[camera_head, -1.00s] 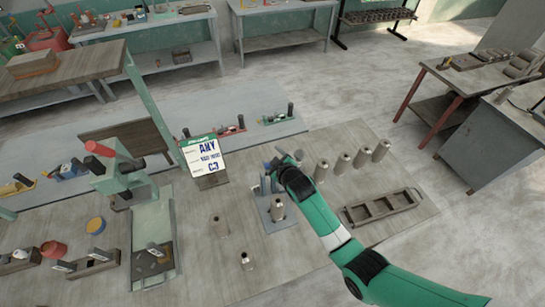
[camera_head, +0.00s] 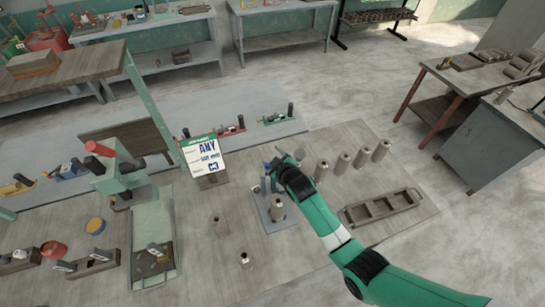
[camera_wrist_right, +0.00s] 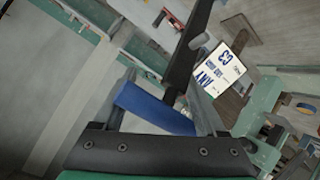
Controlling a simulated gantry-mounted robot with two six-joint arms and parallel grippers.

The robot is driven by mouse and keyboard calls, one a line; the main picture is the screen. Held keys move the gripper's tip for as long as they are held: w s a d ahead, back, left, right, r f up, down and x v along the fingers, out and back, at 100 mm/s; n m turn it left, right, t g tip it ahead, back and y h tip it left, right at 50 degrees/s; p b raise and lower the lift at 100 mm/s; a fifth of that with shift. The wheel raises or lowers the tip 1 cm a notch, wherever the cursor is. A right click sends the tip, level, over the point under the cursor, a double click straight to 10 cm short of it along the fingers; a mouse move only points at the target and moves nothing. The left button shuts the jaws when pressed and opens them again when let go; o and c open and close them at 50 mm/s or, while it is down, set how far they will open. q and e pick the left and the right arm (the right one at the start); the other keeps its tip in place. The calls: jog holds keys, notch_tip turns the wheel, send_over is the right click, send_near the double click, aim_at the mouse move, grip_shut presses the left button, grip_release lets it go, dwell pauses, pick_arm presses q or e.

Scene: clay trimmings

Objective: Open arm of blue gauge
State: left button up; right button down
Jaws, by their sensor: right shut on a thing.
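The blue gauge (camera_head: 275,218) stands on the wooden table, with a grey-blue base plate and a pale metal cylinder (camera_head: 277,208) on it. My right gripper (camera_head: 270,178) is at the upper part of the gauge, and the green arm hides some of that part. In the right wrist view, a blue bar (camera_wrist_right: 153,108), which looks like the gauge's arm, lies between the fingers, and the gripper is shut on it. How far the gauge's arm is open cannot be told. My left gripper is not in view.
Several metal cylinders (camera_head: 343,163) stand right of the gauge. A wooden tray with compartments (camera_head: 382,208) lies at the right. A sign (camera_head: 203,155) stands behind to the left, and a green press (camera_head: 125,180) stands farther left. A small cylinder (camera_head: 245,260) stands in front.

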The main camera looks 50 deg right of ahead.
jog(key=shift+s+f, duration=0.2)
jog(key=shift+f, duration=0.25)
jog(key=shift+s+f, duration=0.2)
jog(key=shift+f, duration=0.25)
jog(key=shift+c, duration=1)
grip_release()
jog(key=shift+a, duration=0.1)
jog(key=shift+r, duration=0.15)
jog(key=shift+s+a+r+p, duration=0.2)
jog(key=shift+s+r+p, duration=0.1)
jog(key=shift+r, duration=0.2)
jog(key=p+v, duration=0.3)
jog(key=v, duration=0.7)
jog(key=shift+s+r, duration=0.1)
jog(key=shift+s, duration=0.1)
